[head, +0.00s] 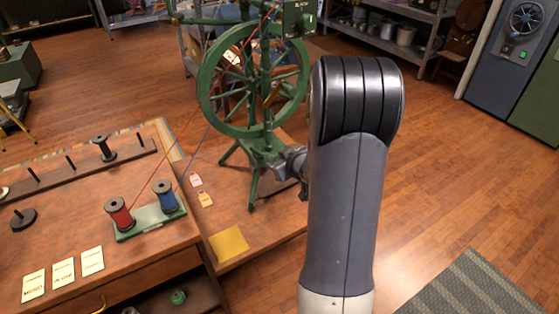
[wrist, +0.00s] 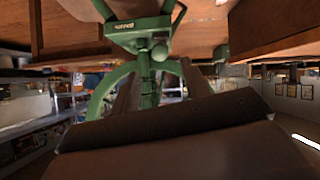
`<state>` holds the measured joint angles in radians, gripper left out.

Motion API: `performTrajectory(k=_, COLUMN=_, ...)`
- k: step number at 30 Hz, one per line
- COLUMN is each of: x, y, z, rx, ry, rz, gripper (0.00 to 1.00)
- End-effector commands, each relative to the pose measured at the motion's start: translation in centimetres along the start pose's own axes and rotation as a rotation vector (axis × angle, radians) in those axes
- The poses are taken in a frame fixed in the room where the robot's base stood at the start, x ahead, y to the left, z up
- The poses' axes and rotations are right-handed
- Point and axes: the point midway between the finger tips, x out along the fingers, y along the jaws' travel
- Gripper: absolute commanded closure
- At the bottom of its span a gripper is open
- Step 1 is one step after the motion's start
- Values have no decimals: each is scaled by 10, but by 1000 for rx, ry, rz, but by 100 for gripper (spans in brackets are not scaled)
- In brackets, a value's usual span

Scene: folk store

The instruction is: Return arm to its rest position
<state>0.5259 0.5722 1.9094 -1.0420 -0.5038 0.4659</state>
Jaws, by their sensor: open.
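My arm rises through the right middle of the head view, bent at its top joint. My gripper (head: 291,160) shows only partly beside the arm, close to the legs of the green spinning wheel (head: 205,85); the rest is hidden behind the arm. In the wrist view the dark fingers of my gripper (wrist: 162,85) stand apart with nothing held between them. The green spinning wheel (wrist: 140,38) shows beyond them, and that view looks upside down. I cannot tell whether the gripper touches the wheel.
A red spool (head: 119,213) and a blue spool (head: 165,197) stand on a green holder; threads run from them to the wheel. A yellow cloth (head: 229,243) and white cards (head: 63,272) lie on the wooden tables. Open floor (head: 440,190) lies right of my arm.

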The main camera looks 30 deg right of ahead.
Motion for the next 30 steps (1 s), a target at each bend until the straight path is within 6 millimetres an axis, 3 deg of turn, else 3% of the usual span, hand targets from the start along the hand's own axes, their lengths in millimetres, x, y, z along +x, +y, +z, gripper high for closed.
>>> performTrajectory(k=14, x=6, y=0, z=0, rx=-1, ry=0, rz=0, gripper=56)
performTrajectory(k=30, x=92, y=0, z=1, rx=1, ry=0, rz=-1, gripper=56)
